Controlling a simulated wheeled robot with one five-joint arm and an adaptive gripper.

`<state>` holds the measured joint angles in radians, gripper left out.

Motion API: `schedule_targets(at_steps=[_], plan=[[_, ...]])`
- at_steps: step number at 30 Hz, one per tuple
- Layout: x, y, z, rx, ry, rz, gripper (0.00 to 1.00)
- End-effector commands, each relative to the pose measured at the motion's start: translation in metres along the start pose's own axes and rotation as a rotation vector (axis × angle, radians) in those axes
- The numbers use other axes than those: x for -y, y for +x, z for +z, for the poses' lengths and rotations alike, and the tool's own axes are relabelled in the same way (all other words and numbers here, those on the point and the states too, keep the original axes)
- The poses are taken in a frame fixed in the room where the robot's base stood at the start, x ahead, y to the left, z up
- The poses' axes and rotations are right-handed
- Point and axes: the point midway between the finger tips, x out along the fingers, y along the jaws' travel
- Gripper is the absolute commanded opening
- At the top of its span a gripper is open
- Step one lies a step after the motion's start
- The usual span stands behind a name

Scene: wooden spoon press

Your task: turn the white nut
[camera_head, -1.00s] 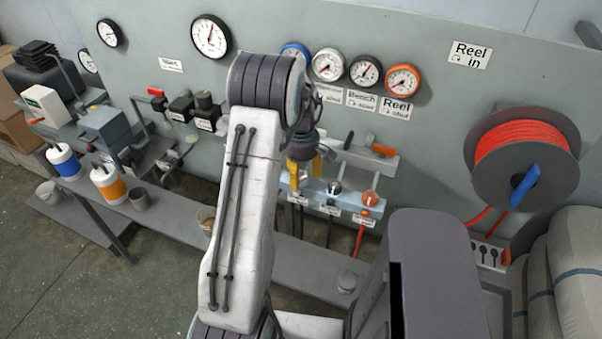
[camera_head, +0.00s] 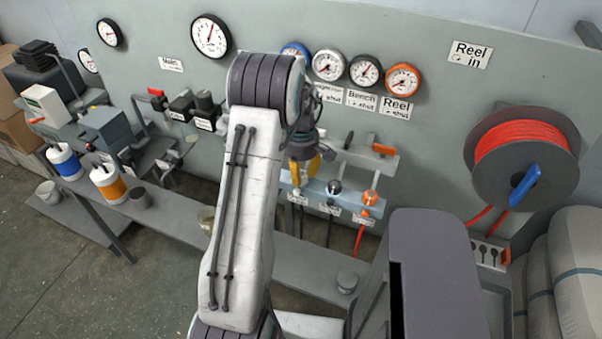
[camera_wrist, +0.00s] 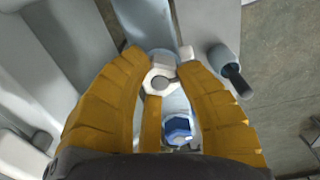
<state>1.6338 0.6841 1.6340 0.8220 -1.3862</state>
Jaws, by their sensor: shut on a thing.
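The white nut (camera_wrist: 160,76) shows in the wrist view between the tips of my yellow fingers, as a pale block with a ring-shaped part and a dark centre. My gripper (camera_wrist: 163,68) is shut on it, with a finger on each side. In the head view my gripper (camera_head: 305,172) is at the left end of the light blue manifold rail, below the gauges. My arm and gripper hide the nut there. A blue hexagonal part (camera_wrist: 178,129) shows between the fingers, nearer the palm.
Two valves with silver (camera_head: 334,187) and orange (camera_head: 370,198) tops stand just right of my gripper. Gauges (camera_head: 328,64) line the panel above. A hose reel (camera_head: 524,155) is at the right. A grey bench (camera_head: 290,257) runs below.

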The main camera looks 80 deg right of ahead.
Motion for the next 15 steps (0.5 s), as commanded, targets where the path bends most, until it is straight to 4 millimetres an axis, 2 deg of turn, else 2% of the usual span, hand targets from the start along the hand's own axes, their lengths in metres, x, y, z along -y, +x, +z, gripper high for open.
schedule_targets(at_steps=[8, 15], plan=[[0.0006, 0.0031, 0.0002, 0.001, 0.094, -0.002, 0.00], [0.0010, 0.0044, 0.0003, 0.001, 0.291, -0.004, 0.00]])
